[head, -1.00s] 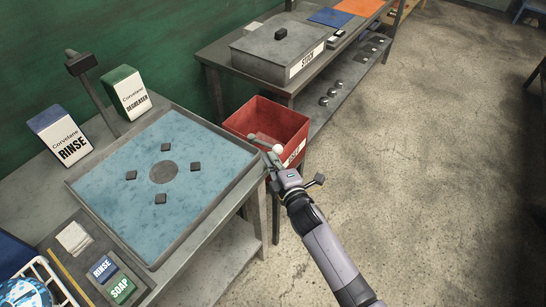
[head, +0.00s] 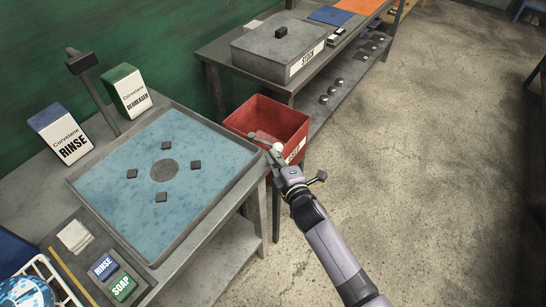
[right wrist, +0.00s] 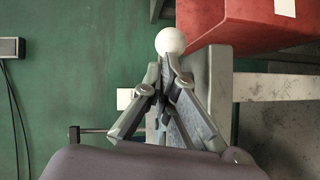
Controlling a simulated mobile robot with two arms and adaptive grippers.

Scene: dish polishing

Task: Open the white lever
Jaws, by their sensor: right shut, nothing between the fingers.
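The white ball knob of the lever (head: 277,147) shows at the right edge of the sink table, in front of the red bin. It also shows in the right wrist view (right wrist: 170,40), just beyond my fingertips. A grey bar runs left from the knob in the head view. My right gripper (right wrist: 167,66) is shut with nothing between its fingers. Its tips are right at the knob and seem to touch or nearly touch it; I cannot tell which. In the head view the right gripper (head: 276,159) reaches up from below. My left gripper is not in view.
The red bin (head: 262,115) stands right behind the knob. The blue basin (head: 110,200) with several dark pads lies to the left. Rinse (head: 62,136) and degreaser (head: 128,92) boxes stand at the wall. A shelf unit (head: 235,83) is behind. Open floor lies right.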

